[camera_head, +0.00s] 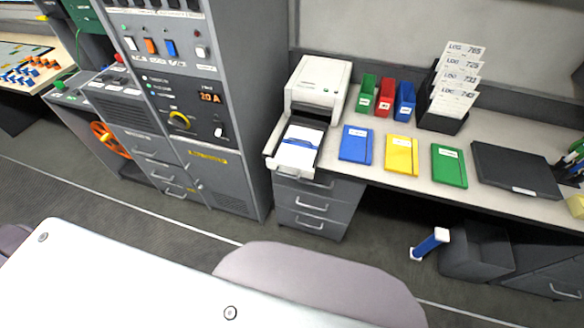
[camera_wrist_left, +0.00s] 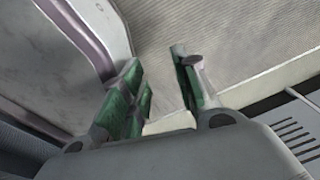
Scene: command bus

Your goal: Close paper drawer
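The beige printer (camera_head: 322,82) stands on the left end of the long desk in the head view. Its paper drawer (camera_head: 292,165) is pulled out at the front, toward me, and holds white and blue paper. My left gripper (camera_wrist_left: 157,60) shows only in the left wrist view. Its two green-padded fingers are apart, with nothing between them but floor behind. The printer and drawer do not show in that view. My right gripper is in neither view.
Red, green and blue binders (camera_head: 384,98), a rack of log cards (camera_head: 455,90) and flat notebooks (camera_head: 401,155) are on the desk. Grey desk drawers (camera_head: 315,207) are below the printer. A grey console (camera_head: 235,100) stands close left. A rounded mauve shape (camera_head: 320,275) is in front.

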